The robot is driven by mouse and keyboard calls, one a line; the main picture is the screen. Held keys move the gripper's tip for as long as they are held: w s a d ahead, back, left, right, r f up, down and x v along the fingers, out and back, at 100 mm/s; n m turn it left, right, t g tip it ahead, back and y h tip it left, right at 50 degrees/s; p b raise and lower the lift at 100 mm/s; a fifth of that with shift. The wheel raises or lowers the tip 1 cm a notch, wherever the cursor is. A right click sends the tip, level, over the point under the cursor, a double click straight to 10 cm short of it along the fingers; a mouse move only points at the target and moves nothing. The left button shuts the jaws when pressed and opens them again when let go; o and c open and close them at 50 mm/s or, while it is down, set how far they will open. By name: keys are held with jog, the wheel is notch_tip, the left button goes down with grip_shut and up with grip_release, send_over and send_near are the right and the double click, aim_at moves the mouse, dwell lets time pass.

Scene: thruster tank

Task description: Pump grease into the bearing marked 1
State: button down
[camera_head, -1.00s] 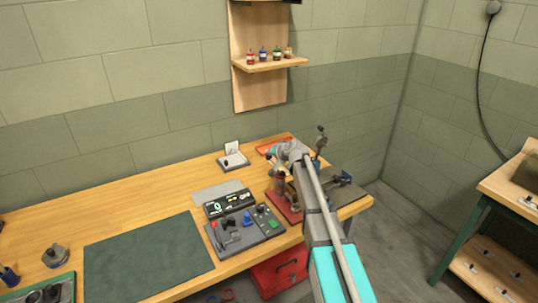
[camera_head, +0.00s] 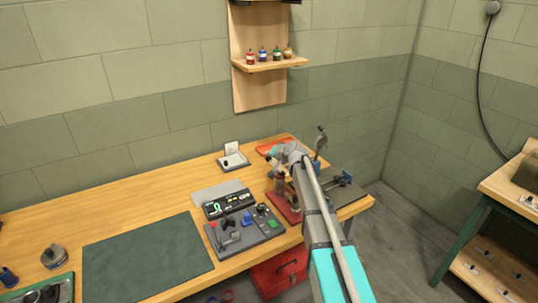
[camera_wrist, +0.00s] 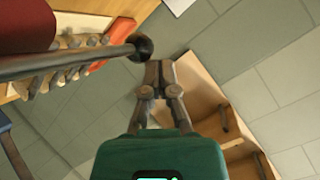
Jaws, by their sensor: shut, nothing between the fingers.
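In the wrist view my gripper (camera_wrist: 158,78) is shut and empty. A dark metal lever (camera_wrist: 75,62) with a black ball knob (camera_wrist: 140,46) crosses from the left and appears close beside the fingertips; I cannot tell whether they touch. A dark red cylinder (camera_wrist: 22,25) shows at the upper left. In the head view a red base (camera_head: 281,206) with upright equipment on it stands at the bench's right end, partly behind my arm. A dark-knobbed upright lever (camera_head: 321,143) shows just beyond my arm. I cannot make out a bearing marked 1.
A green mat (camera_head: 145,262) covers the front middle of the wooden bench. A vise (camera_head: 345,180) stands at the right end. A wall shelf (camera_head: 270,66) carries small bottles.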

jog(key=shift+w+a+f+b, duration=0.1)
jog(key=shift+w+f+b, duration=0.05)
jog(key=shift+f+b, duration=0.4)
jog(key=shift+w+a+f+b, duration=0.1)
jog(key=shift+w+f+b, duration=0.05)
jog(key=shift+f+b, duration=0.4)
dwell(1.7)
jog(key=shift+d+r, duration=0.1)
jog(key=shift+r, duration=0.05)
dwell(0.6)
jog(key=shift+s+d+r+p, duration=0.1)
jog(key=shift+s+r+p, duration=0.1)
jog(key=shift+r+p, duration=0.7)
jog(key=shift+s+d+r+p, duration=0.1)
jog(key=shift+s+r+p, duration=0.15)
jog(key=shift+r+p, duration=0.6)
jog(key=shift+s+d+r+p, duration=0.1)
jog(key=shift+s+r+p, duration=0.1)
jog(key=shift+r+p, duration=0.7)
jog(key=r+p, duration=0.3)
jog(key=s+r+p, duration=0.1)
jog(key=p, duration=0.1)
jog(key=shift+s+d+r, duration=0.1)
jog(key=shift+d+r, duration=0.15)
jog(key=shift+r, duration=0.05)
